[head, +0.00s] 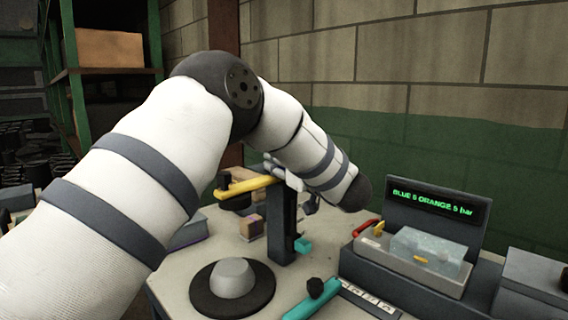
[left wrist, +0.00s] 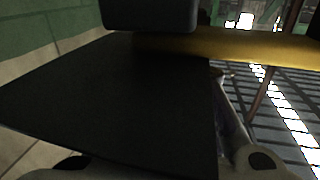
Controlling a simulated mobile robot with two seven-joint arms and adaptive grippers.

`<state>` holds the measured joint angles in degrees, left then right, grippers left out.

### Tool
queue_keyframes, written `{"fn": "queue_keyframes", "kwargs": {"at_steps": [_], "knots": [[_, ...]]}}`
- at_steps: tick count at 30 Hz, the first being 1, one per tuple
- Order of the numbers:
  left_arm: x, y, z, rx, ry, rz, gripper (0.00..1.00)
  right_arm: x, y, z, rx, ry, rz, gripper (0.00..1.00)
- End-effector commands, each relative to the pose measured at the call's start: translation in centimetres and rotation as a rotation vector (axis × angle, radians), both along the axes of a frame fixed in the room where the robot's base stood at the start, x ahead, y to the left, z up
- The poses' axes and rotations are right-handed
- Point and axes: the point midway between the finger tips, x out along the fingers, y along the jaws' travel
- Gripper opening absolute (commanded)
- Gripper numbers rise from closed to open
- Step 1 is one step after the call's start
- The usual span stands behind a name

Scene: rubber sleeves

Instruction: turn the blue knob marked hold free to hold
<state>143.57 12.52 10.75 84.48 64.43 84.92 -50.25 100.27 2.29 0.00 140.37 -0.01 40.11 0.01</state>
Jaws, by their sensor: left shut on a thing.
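No blue knob marked hold and free can be made out in either view. A dark upright post (head: 281,222) stands on the bench, with a yellow bar (head: 250,187) across its top and a teal block (head: 302,246) low on its right side. My left arm reaches over the bench, and my left gripper (head: 285,174) is at the top of the post, partly hidden. In the left wrist view, a large dark panel (left wrist: 120,100) covers the middle, and the yellow bar (left wrist: 250,45) crosses the upper right. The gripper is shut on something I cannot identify. My right gripper is not in view.
A grey dome on a black disc (head: 232,280) stands in front of the post. A teal bar (head: 312,300) with a black knob lies to its right. A display (head: 435,206) reads "BLUE 5 ORANGE 5 bar", behind a tray (head: 400,268) with a clear box. Shelving stands at the back left.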

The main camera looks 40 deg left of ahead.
Motion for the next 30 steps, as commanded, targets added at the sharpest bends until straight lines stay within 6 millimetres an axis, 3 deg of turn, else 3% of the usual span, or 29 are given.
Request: {"fn": "queue_keyframes", "kwargs": {"at_steps": [10,25,26,28,30], "knots": [[0.13,-0.04,-0.21,-0.002,0.002,0.106,0.04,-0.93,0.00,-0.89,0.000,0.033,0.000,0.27],[0.06,-0.01,0.00,0.000,0.000,0.120,0.04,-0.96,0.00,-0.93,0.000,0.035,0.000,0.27],[0.06,-0.01,0.00,0.000,0.000,0.120,0.37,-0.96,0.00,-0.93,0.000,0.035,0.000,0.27],[0.05,0.00,0.01,0.000,0.000,0.120,0.53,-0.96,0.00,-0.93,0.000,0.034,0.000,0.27],[0.04,0.01,0.01,0.000,0.000,0.121,0.54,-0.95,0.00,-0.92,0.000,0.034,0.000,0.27]]}}
